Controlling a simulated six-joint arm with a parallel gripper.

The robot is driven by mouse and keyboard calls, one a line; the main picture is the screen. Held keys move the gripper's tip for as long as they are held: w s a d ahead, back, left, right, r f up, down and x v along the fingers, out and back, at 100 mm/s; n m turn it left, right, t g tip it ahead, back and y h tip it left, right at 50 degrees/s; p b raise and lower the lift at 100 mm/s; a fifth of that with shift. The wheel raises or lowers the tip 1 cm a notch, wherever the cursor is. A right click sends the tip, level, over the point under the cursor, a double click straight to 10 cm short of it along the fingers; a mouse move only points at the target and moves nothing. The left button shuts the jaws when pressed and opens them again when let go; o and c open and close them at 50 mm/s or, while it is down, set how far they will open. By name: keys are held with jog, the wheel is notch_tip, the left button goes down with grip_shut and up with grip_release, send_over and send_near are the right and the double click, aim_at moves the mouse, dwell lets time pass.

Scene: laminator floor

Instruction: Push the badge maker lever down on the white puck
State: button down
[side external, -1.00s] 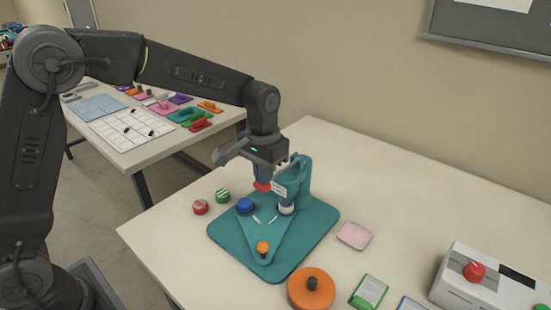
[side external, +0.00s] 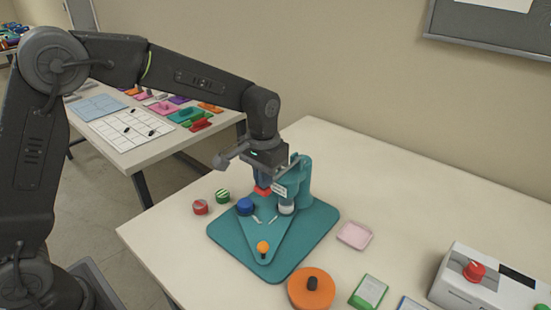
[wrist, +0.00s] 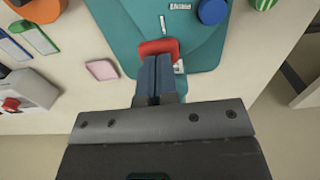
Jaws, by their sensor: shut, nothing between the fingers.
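The badge maker has a teal base (side external: 302,240) with an upright column (side external: 302,180) at its back. The white puck (side external: 286,209) sits on the base under the press head; it cannot be made out in the wrist view. The red lever end (side external: 263,190) sticks out beside the head and also shows in the wrist view (wrist: 158,47). My gripper (side external: 263,182) is shut, pointing down, with its blue-grey fingertips at the red lever end, seemingly touching it. The wrist view shows the closed fingers (wrist: 157,62) overlapping the red end's edge.
An orange disc (side external: 311,289), a pink pad (side external: 354,235) and a white box (side external: 490,281) lie right.

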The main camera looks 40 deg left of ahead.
notch_tip(320, 180, up, 10)
dwell(1.2)
jog(key=s+a+t, duration=0.2)
jog(key=s+a, duration=0.1)
jog(key=s, duration=0.9)
jog(key=s+a+t, duration=0.3)
jog(key=s, duration=0.9)
jog(key=shift+t, duration=0.3)
jog(key=shift+r, duration=0.1)
dwell(0.3)
